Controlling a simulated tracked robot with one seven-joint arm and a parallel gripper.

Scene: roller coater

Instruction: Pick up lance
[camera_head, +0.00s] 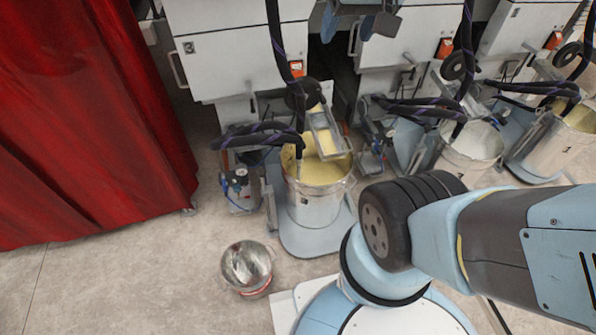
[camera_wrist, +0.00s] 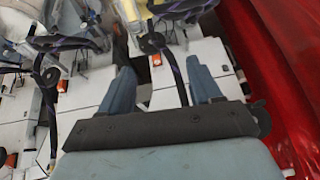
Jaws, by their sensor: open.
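A black hose with purple stripes ends in a thin tube, which looks like the lance (camera_head: 299,158). It stands near upright in the metal bucket of yellow liquid (camera_head: 314,205); its lower end is hidden in the bucket. My gripper (camera_head: 358,24) is at the top of the head view, above and apart from the bucket, in front of the white cabinets. In the wrist view my gripper (camera_wrist: 161,82) has its two blue-grey fingers wide apart, with nothing held. A striped hose (camera_wrist: 175,72) shows in the gap between the fingers, farther off.
White machine cabinets (camera_head: 238,45) line the back. A red curtain (camera_head: 85,120) hangs at left. A small metal pail (camera_head: 247,268) stands on the floor. Another bucket (camera_head: 470,148) with pale liquid, hoses and stands fill the right. Floor between curtain and pail is clear.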

